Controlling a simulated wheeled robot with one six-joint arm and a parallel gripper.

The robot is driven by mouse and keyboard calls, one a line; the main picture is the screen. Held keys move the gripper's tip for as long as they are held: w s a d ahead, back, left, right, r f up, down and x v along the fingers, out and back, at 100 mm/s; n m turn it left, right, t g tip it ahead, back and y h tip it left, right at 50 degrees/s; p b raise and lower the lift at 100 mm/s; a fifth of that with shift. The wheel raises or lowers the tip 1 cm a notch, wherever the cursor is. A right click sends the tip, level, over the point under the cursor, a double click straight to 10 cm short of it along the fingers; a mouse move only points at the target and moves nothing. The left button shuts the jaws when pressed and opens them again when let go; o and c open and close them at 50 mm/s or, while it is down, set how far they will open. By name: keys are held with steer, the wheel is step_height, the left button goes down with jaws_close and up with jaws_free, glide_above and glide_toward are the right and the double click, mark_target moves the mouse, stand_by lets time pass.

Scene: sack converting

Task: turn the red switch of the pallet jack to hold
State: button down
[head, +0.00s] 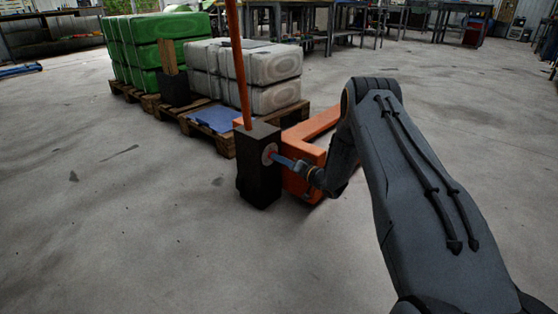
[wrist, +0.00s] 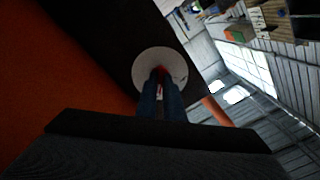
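The pallet jack (head: 304,180) is orange, with a black box (head: 258,178) at its front. On the side of the box is a round pale plate (head: 268,154), which fills the middle of the wrist view (wrist: 147,64). The small red switch (wrist: 161,72) sits at the plate's centre, mostly hidden by the fingers. My gripper (head: 277,159) has its blue fingers at the switch, close together with red showing between their tips in the wrist view (wrist: 160,84). It appears shut on the switch. Any marks on the plate are too small to read.
An orange-red pole (head: 239,65) rises from the black box. Behind it, wooden pallets (head: 222,143) carry grey sacks (head: 275,65) and green sacks (head: 170,55). Workbenches (head: 345,20) stand at the back. The concrete floor at the left and front is clear.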

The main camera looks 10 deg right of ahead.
steer(key=shift+n, duration=0.3)
steer(key=shift+n+p, duration=2.15)
steer(key=shift+n, duration=1.85)
steer(key=shift+f, duration=0.1)
steer(key=c, duration=1.9)
jaws_free()
steer(key=shift+o, duration=0.2)
steer(key=p+v, duration=0.3)
steer(key=v, duration=0.5)
